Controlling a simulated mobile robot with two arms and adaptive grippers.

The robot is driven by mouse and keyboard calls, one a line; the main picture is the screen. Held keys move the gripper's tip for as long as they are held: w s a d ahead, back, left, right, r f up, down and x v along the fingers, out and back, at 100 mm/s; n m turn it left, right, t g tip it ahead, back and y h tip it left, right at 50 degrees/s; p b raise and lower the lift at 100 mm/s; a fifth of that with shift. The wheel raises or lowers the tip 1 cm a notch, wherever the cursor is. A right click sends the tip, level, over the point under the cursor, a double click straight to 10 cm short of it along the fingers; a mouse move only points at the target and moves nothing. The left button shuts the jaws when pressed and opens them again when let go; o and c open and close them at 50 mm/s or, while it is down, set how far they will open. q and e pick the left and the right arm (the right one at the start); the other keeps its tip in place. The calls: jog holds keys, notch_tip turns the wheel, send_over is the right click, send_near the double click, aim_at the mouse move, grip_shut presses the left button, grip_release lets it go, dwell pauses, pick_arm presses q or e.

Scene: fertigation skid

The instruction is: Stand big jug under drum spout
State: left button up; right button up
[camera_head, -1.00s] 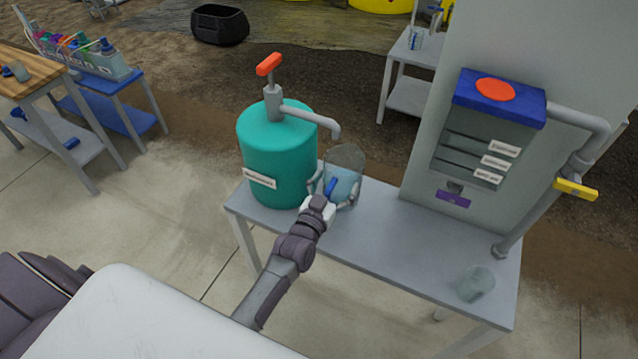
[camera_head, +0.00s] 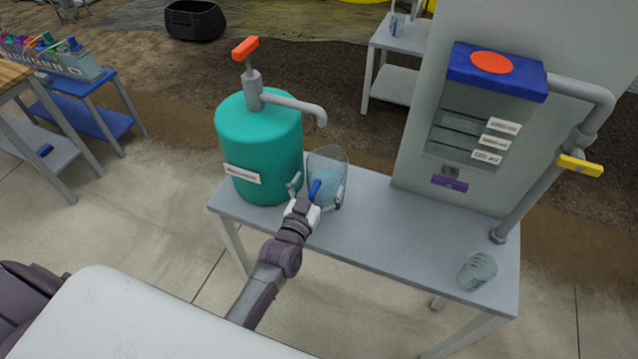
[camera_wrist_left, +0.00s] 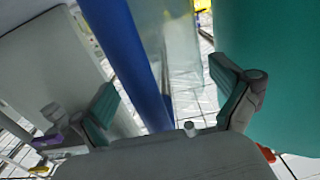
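The big clear jug (camera_head: 330,164) with a blue handle (camera_head: 315,190) stands about upright at the table's back edge, beside the teal drum (camera_head: 258,150). The drum's grey spout (camera_head: 300,104) ends above the jug's mouth. My left gripper (camera_head: 318,190) is at the handle side of the jug, its fingers spread to either side. In the left wrist view the blue handle (camera_wrist_left: 128,62) runs between the wide-apart fingers (camera_wrist_left: 168,100), with gaps visible. The jug's base is partly hidden by my gripper. My right gripper is not in view.
A smaller clear jug (camera_head: 478,271) stands at the grey table's (camera_head: 400,240) right end. A wall dispenser (camera_head: 480,110) with a pipe and yellow valve handle (camera_head: 579,166) is behind. The table's middle is clear. The drum has a red-orange pump handle (camera_head: 245,48).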

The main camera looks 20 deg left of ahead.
pick_arm(q)
jog(key=shift+w+a, duration=0.1)
jog(key=shift+f, duration=0.1)
jog(key=s+b, duration=0.1)
jog(key=s, duration=1.1)
jog(key=shift+a, duration=0.15)
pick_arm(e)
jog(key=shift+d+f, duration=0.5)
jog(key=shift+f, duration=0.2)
